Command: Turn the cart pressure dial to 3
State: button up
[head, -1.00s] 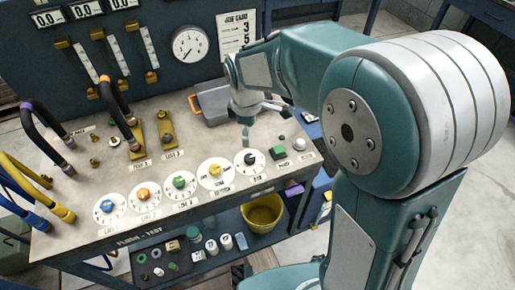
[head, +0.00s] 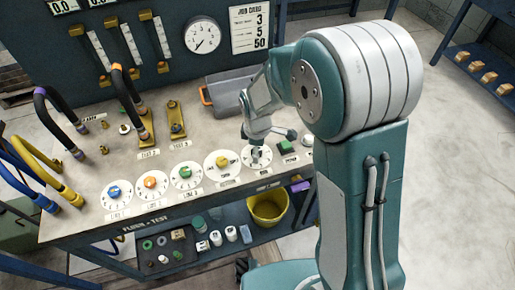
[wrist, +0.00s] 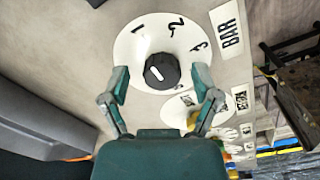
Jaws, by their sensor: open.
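The pressure dial is the round white plate (wrist: 150,40) with a black knob (wrist: 162,72) at its middle and a BAR label (wrist: 229,37) beside it. Its printed 1, 2 and 3 show at the plate's edge in the wrist view. A short white mark shows on the knob's top; which number it points to is hard to tell. In the wrist view my gripper (wrist: 162,80) is open, with one finger on each side of the knob.
Dials with yellow (head: 222,161), green (head: 185,174), orange (head: 150,182) and blue (head: 114,191) knobs line the bench front to the left. A grey bin (head: 228,95) stands behind. A card (head: 250,28) reads 3, 5, 50.

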jog(key=shift+a, duration=0.45)
jog(key=c, duration=0.5)
grip_shut()
